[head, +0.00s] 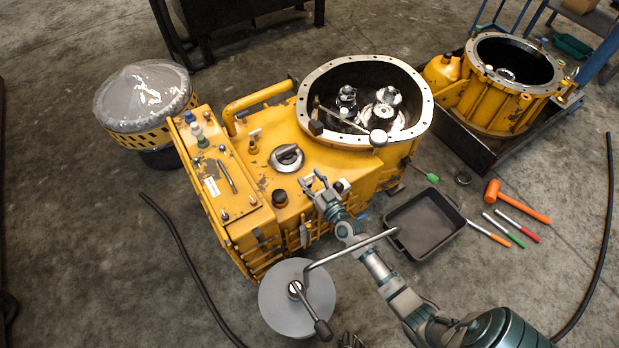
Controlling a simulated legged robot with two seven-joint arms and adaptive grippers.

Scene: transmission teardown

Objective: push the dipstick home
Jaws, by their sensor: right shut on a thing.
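The yellow transmission housing (262,150) stands in the middle of the head view. My right gripper (314,182) reaches over its near right side, at the top edge. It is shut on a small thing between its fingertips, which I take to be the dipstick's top. The fingers mostly hide it, and I cannot tell how deep the dipstick sits. A black cap (280,198) is just left of the gripper, and a grey round cap (287,157) is behind it.
A crank tool on a grey disc (281,307) stands in front, its bar reaching toward my right arm. A black tray (424,226), an orange mallet (515,202) and several coloured-handled tools lie right. A rod tool (345,120) lies across the bell opening. Another yellow housing (483,112) stands far right.

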